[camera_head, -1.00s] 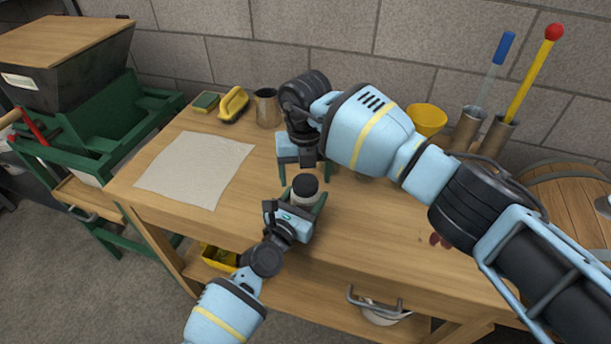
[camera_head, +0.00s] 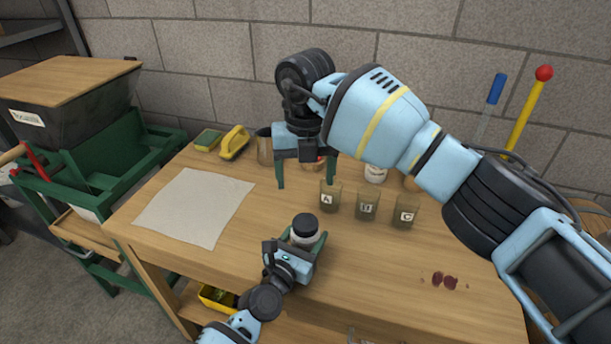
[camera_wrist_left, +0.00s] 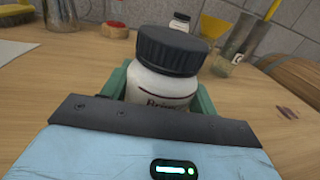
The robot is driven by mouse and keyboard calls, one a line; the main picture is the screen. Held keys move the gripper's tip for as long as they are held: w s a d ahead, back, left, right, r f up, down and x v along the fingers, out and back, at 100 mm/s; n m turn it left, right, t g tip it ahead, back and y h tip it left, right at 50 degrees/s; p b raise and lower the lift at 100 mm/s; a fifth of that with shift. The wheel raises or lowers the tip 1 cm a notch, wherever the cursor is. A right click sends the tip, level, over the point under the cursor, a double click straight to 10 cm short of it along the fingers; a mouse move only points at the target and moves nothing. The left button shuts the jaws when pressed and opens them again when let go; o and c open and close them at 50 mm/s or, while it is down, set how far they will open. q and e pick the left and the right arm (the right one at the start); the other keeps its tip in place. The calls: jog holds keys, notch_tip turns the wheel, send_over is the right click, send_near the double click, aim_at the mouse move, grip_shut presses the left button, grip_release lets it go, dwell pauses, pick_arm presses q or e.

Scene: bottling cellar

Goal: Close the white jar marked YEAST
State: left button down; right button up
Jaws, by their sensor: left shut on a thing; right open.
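A white jar with a black lid (camera_head: 304,233) stands upright between the green fingers of my left gripper (camera_head: 300,248), over the front of the table. In the left wrist view the jar (camera_wrist_left: 163,85) shows its lid seated on top. Its label is partly hidden and seems to begin "Bri", not YEAST. My right gripper (camera_head: 306,182) is open and empty, pointing down farther back, apart from the jar. A second white jar (camera_head: 375,174) stands at the back, partly behind my right arm; it shows a dark lid in the wrist view (camera_wrist_left: 180,22). Its label is unreadable.
Three beakers marked A (camera_head: 330,197), a middle one (camera_head: 366,205) and C (camera_head: 405,212) stand right of centre. A pale cloth (camera_head: 195,207) lies at left. A metal mug (camera_head: 265,146) and yellow brush (camera_head: 234,142) are behind it. Dark red spots (camera_head: 445,281) mark the front right.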

aim_at(299, 247)
pick_arm(q)
jog(key=shift+c, duration=1.8)
grip_release()
jog(key=v, duration=0.6)
jog(key=shift+s, duration=0.1)
jog(key=shift+v, duration=0.85)
pick_arm(e)
jog(key=shift+r, duration=0.65)
pick_arm(q)
jog(key=shift+a+f, duration=0.1)
pick_arm(e)
jog(key=shift+s, duration=0.1)
